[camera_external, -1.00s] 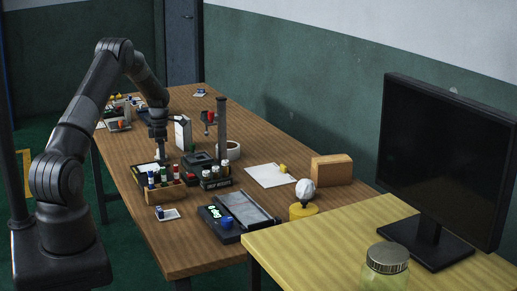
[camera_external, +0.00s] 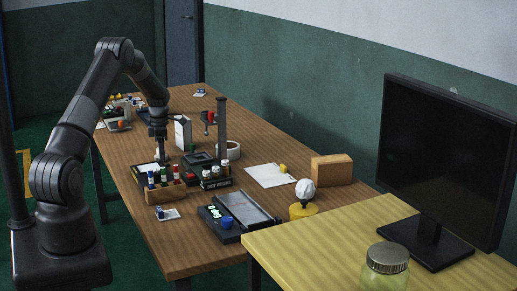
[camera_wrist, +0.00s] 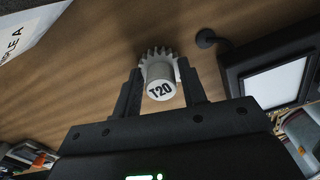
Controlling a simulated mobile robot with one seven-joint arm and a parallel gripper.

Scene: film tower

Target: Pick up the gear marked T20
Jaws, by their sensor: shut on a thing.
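The gear marked T20 (camera_wrist: 160,90) is pale grey, with a toothed rim and a round hub whose face reads "T20". In the wrist view it sits between the two fingers of my gripper (camera_wrist: 161,88), which are shut on it. Brown wood table shows beyond the gear; I cannot tell whether the gear touches it. In the external view my gripper (camera_external: 160,158) points down over the left side of the long table (camera_external: 190,262), behind a wooden rack. The gear is too small and hidden to make out there.
The wooden rack (camera_external: 165,194) with coloured vials stands just in front of my gripper. A black post (camera_external: 222,125) and a black vial holder (camera_external: 216,184) stand to its right. A white booklet (camera_external: 183,132) stands close behind.

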